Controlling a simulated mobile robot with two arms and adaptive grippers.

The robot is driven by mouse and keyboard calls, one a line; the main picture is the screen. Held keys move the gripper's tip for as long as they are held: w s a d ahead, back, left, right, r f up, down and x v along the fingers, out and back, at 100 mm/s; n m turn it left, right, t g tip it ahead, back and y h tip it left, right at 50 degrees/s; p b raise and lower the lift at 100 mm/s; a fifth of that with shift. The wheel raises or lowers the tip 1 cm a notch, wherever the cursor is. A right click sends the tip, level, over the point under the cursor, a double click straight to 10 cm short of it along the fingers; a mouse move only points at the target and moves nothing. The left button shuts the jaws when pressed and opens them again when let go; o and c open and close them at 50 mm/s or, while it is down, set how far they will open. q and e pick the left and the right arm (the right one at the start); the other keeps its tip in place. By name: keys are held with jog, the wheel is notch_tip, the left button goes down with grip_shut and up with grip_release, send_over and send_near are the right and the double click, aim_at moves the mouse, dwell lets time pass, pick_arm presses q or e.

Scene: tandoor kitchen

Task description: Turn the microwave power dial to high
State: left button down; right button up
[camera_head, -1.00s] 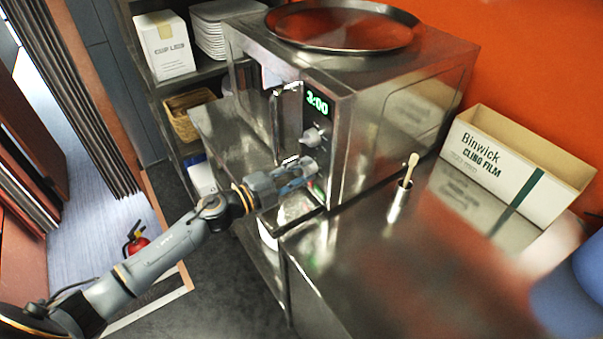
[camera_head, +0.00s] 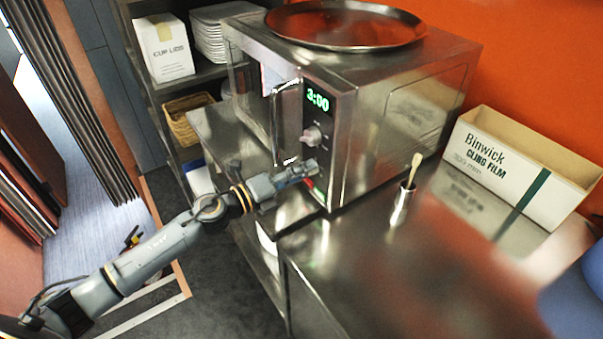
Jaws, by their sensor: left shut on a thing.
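The steel microwave (camera_head: 365,110) stands on the counter with a lit green display reading 3:00. Its dark control panel at the front right edge has an upper round dial (camera_head: 312,136), which is free and in plain view. My left gripper (camera_head: 311,169) reaches in from the left to the panel just below that dial. Its fingers are shut on a small lower dial, which they mostly hide. The marks around the dials are too small to read, so the setting cannot be told. My right gripper is not in view.
A round metal tray (camera_head: 345,42) lies on the microwave. On the counter right of it are a metal holder (camera_head: 401,206) with a wooden-handled tool and a cling film box (camera_head: 510,175). Shelves with a cup lids box (camera_head: 165,50) and a basket (camera_head: 185,120) stand at the left.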

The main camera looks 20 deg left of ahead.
pick_arm(q)
jog(key=shift+f+m, duration=0.1)
jog(key=shift+m, duration=0.3)
jog(key=c, duration=1)
grip_release()
jog(key=v, duration=1.2)
